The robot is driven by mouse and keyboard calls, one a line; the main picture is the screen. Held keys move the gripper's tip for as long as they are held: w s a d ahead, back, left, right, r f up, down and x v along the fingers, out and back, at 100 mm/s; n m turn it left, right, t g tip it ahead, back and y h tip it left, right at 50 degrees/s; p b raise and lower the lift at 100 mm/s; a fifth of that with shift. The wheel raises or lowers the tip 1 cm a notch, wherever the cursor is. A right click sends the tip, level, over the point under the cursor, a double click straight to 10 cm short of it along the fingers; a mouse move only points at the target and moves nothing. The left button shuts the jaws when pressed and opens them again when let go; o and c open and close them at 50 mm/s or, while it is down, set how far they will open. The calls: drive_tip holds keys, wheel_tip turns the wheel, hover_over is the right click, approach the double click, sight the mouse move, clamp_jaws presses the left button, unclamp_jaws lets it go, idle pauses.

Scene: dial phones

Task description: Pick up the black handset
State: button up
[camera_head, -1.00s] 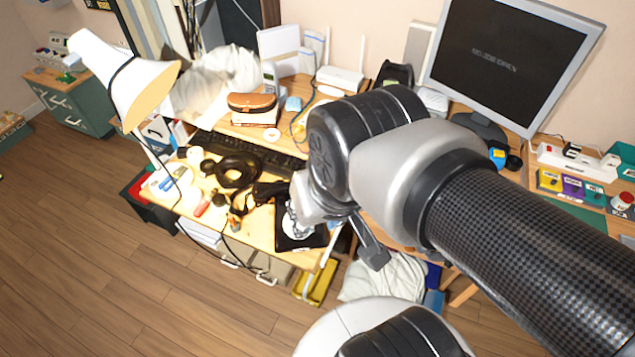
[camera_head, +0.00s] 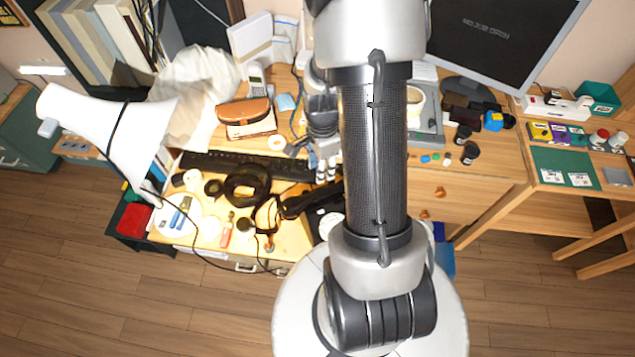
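I cannot clearly make out a black handset in the head view; my raised arm covers the middle of the desk. A dark, elongated object (camera_head: 300,203) lies on the desk just left of my arm, and I cannot tell what it is. My gripper (camera_head: 326,170) shows partly at the left edge of my arm, pointing down over the desk near the right end of the keyboard. It is small and partly hidden, so its opening and anything between its fingers cannot be told.
A black keyboard (camera_head: 215,163), a black ring-shaped object (camera_head: 246,184) and a brown case (camera_head: 244,113) lie left of my arm. A white lamp (camera_head: 95,115) stands far left. A monitor (camera_head: 500,45) and small jars (camera_head: 466,145) are on the right.

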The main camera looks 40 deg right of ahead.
sight(323, 192)
wheel_tip(323, 192, down, 11)
drive_tip(key=b, duration=0.3)
drive_tip(key=shift+w, duration=0.1)
drive_tip(key=shift+d+f+b, duration=0.2)
drive_tip(key=shift+f+b, duration=0.55)
drive_tip(key=shift+f, duration=0.6)
drive_tip(key=shift+d+f+b, duration=0.15)
drive_tip(key=shift+f+b, duration=0.6)
drive_tip(key=shift+f, duration=0.55)
drive_tip(key=shift+r, duration=0.1)
